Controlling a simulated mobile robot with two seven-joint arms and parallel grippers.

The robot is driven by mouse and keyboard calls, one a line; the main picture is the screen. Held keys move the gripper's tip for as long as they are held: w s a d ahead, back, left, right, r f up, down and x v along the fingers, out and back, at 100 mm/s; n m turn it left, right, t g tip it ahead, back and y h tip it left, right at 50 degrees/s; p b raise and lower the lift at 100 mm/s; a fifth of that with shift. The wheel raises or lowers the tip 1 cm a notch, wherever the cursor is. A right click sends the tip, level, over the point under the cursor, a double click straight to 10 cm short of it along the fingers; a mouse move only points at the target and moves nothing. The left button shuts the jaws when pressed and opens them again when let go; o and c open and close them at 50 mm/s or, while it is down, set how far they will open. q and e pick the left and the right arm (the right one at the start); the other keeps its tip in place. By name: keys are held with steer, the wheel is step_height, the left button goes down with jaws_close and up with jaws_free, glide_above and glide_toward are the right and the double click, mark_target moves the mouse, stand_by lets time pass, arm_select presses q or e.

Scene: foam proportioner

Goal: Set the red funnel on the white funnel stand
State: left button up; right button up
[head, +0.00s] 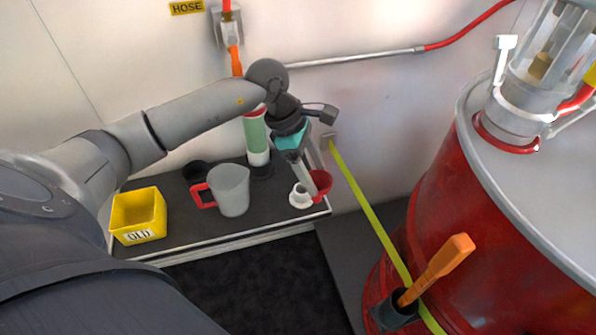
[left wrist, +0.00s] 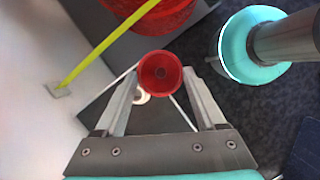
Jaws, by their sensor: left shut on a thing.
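The red funnel (head: 321,182) shows at the right end of the dark shelf, partly covered by my left gripper (head: 310,184). My left gripper is shut on it. In the left wrist view the funnel (left wrist: 160,73) sits between the two fingertips (left wrist: 162,80), its round mouth facing the camera. The white funnel stand (head: 299,196) stands on the shelf just left of the funnel in the head view. In the left wrist view, part of the white stand (left wrist: 141,98) shows below and left of the funnel. I cannot tell the gap between them. My right gripper is not in view.
The dark shelf (head: 270,198) also holds a yellow bin (head: 138,214), a grey jug with a red handle (head: 231,190) and a green-and-white cylinder (head: 256,140). A yellow-green strap (head: 365,204) runs past the shelf's right end toward the big red tank (head: 500,220).

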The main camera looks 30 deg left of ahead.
arm_select(q)
steer(key=w+a+f+n+t+y+b, duration=0.2)
steer(key=w+a+f+n+b, duration=0.2)
steer(key=f+n+b, duration=0.5)
steer(key=shift+w+a+n+t+y+b, duration=0.15)
steer(key=shift+a+n+t+y+b, duration=0.35)
steer(key=shift+a, duration=0.75)
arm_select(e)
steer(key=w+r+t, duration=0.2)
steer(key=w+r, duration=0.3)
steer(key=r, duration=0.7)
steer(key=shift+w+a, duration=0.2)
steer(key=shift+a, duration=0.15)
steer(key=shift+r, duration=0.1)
arm_select(q)
steer(key=shift+f, duration=0.1)
steer(key=shift+f, duration=0.1)
steer(key=shift+f+b, duration=0.6)
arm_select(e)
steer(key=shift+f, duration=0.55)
